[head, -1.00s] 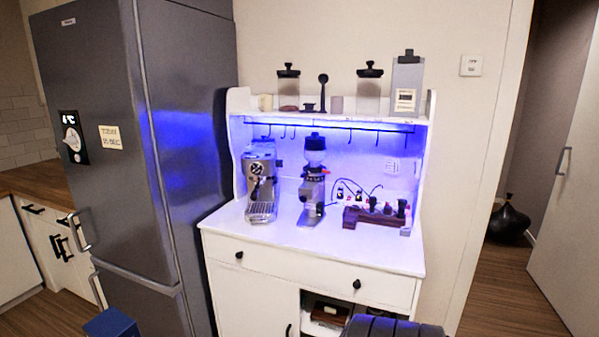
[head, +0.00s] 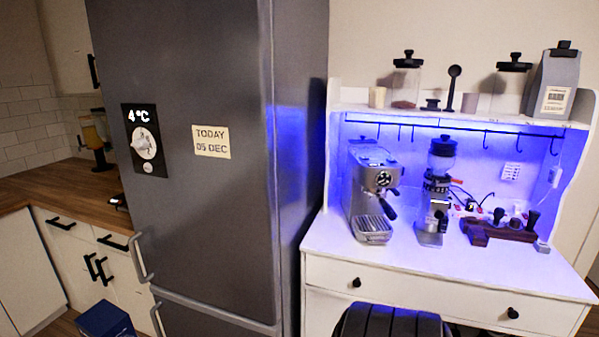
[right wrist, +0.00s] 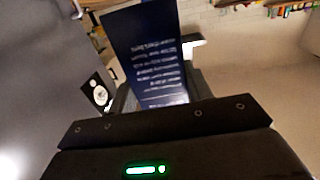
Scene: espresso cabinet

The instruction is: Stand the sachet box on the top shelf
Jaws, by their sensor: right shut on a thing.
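The sachet box (right wrist: 145,60) is dark blue with lines of white text. In the right wrist view it is held in my right gripper (right wrist: 160,75), whose fingers are partly hidden by it. A blue box, which looks like the same one, shows at the bottom left of the head view (head: 105,318), cut by the frame edge and low in front of the fridge. The top shelf (head: 425,117) of the white cabinet is at the upper right of the head view, apart from and well above the box. My left gripper is not in view.
The shelf holds two lidded jars (head: 406,82) (head: 512,88), a black scoop (head: 453,88), small cups and a grey canister (head: 557,82). A short bare stretch shows at its left end. Below are an espresso machine (head: 372,195) and grinder (head: 436,200). The grey fridge (head: 215,230) stands left.

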